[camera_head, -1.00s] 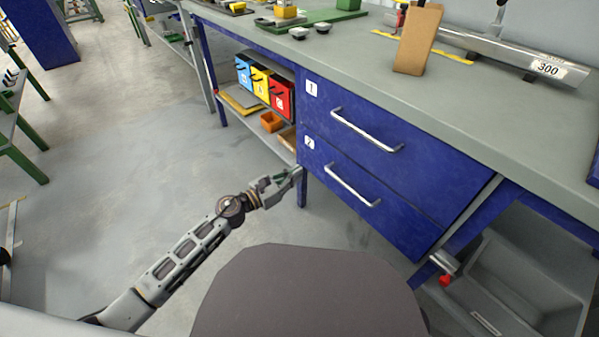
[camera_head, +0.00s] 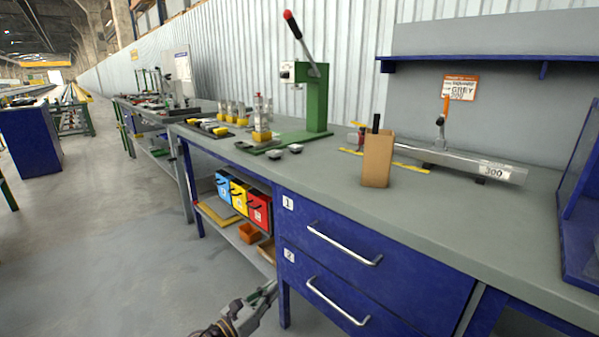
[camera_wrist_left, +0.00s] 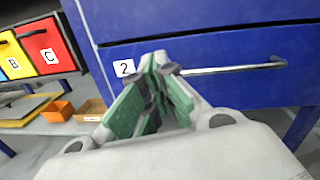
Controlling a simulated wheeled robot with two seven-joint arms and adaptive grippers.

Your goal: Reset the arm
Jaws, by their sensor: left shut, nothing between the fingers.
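My left gripper (camera_head: 268,292) shows at the bottom of the head view, low beside the left leg of the blue drawer unit. In the left wrist view its green-padded fingers (camera_wrist_left: 157,88) are closed together with nothing between them. They point at the blue lower drawer (camera_wrist_left: 220,90), marked 2, near the left end of its handle (camera_wrist_left: 235,69). I cannot tell whether the fingertips touch the drawer. Both drawers look shut in the head view, the upper drawer (camera_head: 400,285) marked 1 above the lower. My right gripper is not in view.
The grey worktop (camera_head: 440,215) bears a brown holder (camera_head: 377,160), a metal bar marked 300 (camera_head: 470,163) and a green lever press (camera_head: 316,100). Blue, yellow and red bins (camera_head: 259,212) stand on the shelf left of the drawers. The floor (camera_head: 110,240) at left is clear.

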